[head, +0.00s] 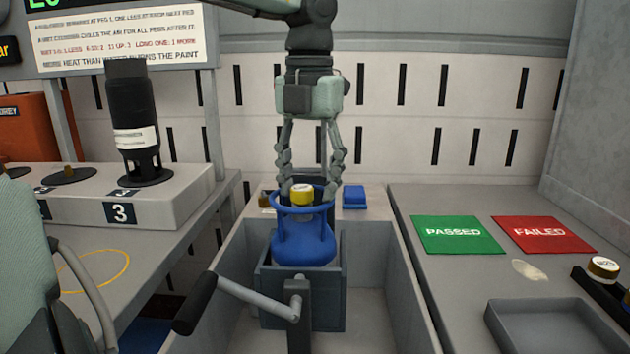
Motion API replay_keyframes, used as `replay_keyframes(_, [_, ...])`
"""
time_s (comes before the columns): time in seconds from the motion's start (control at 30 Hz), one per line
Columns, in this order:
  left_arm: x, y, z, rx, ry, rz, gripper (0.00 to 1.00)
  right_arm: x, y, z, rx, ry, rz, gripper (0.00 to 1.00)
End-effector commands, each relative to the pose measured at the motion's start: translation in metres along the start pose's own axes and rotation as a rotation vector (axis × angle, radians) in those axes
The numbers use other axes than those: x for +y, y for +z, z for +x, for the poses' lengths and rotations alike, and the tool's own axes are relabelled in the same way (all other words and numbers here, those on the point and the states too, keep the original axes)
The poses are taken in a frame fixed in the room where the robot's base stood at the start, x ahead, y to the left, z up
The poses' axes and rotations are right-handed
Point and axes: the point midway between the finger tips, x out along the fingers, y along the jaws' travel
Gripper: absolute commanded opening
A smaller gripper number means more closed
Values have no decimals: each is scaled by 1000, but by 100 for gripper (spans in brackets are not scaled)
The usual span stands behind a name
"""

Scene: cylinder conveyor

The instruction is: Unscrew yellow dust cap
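The yellow dust cap (302,197) has a pale labelled top and sits on the blue gas cylinder (303,250), inside its round collar. The cylinder stands upright in a grey-blue box-like holder (334,300) in the middle of the head view. My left gripper (307,188) points straight down over the cylinder, with one finger on each side of the cap. Its fingers are apart, with a visible gap on the right of the cap; the left finger is close to it, and contact cannot be told. My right gripper is not in view.
A grey crank with a black handle (195,303) stands in front of the holder. Trough walls flank the holder. At right lie a green PASSED mat (458,247), a red FAILED mat (543,247) and a grey tray (550,335). A black burner-like tool (133,115) stands at left.

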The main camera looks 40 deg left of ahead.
Motion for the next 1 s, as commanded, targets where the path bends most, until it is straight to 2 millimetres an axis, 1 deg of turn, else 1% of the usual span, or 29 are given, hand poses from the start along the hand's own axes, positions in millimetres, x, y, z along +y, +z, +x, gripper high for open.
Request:
replay_keyframes(0.03, [9, 8, -8, -14, 3, -49, 54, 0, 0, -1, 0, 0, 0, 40])
replay_keyframes(0.17, [7, 7, -29, -19, 5, -44, 54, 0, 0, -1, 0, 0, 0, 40])
replay_keyframes(0.4, [-2, 4, -80, -14, 7, -21, 54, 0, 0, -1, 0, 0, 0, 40])
replay_keyframes(0.5, [-5, 2, -98, -11, 9, -13, 54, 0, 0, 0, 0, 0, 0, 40])
replay_keyframes(0.6, [-7, 2, -111, -9, 9, -7, 54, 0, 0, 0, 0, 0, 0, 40])
replay_keyframes(0.77, [-9, 1, -121, -7, 10, -2, 54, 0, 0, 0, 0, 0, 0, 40])
replay_keyframes(1.0, [-9, 0, -122, -6, 10, 0, 54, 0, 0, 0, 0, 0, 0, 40])
